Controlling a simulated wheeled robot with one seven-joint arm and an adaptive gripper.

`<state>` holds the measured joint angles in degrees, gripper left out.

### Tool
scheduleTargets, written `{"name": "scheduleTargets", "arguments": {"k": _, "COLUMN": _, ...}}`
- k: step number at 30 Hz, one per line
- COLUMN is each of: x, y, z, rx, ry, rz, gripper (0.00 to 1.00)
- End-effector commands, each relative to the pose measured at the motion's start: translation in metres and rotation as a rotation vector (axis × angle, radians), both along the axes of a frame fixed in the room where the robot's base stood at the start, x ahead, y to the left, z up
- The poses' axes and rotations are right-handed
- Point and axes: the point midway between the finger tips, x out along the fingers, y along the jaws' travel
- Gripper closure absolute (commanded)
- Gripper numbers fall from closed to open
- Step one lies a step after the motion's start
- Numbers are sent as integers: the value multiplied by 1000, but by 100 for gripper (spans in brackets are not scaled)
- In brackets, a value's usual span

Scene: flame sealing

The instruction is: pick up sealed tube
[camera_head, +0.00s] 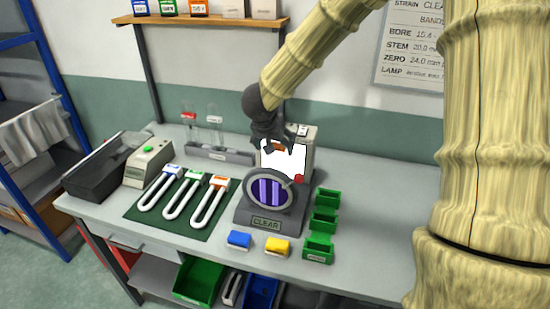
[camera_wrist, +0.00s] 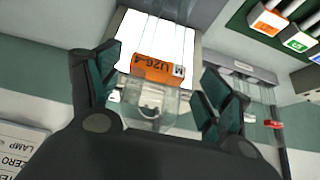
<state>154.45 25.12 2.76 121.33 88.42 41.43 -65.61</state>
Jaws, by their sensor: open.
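A clear tube piece with an orange label block (camera_wrist: 158,68), marked U26-4, shows in the wrist view in front of a bright white panel (camera_wrist: 140,32). Pale tube legs run from the block across the panel, and a clear glass part (camera_wrist: 158,100) lies on its near side. My gripper (camera_wrist: 160,88) is open, with one dark green finger on each side of the piece and visible gaps. In the head view my gripper (camera_head: 277,142) is over the lit white panel (camera_head: 285,163), and it largely hides the piece there.
A dark round viewer (camera_head: 268,193) marked CLEAR stands in front of the panel. Three U-shaped tubes with blue, green and orange caps lie on a green mat (camera_head: 150,212). A tube rack (camera_head: 225,155) stands behind. Green bins (camera_head: 325,220) and blue (camera_head: 238,240) and yellow (camera_head: 277,247) blocks sit nearby.

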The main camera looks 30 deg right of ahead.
Motion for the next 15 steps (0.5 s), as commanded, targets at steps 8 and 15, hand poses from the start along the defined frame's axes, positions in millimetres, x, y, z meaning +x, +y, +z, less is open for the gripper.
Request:
{"name": "scheduleTargets", "arguments": {"k": 8, "x": 11, "y": -9, "z": -22, "rx": 0, "ry": 5, "rz": 0, "gripper": 21}}
{"name": "scheduleTargets", "arguments": {"k": 15, "x": 11, "y": -10, "z": -23, "rx": 0, "ry": 3, "rz": 1, "gripper": 21}}
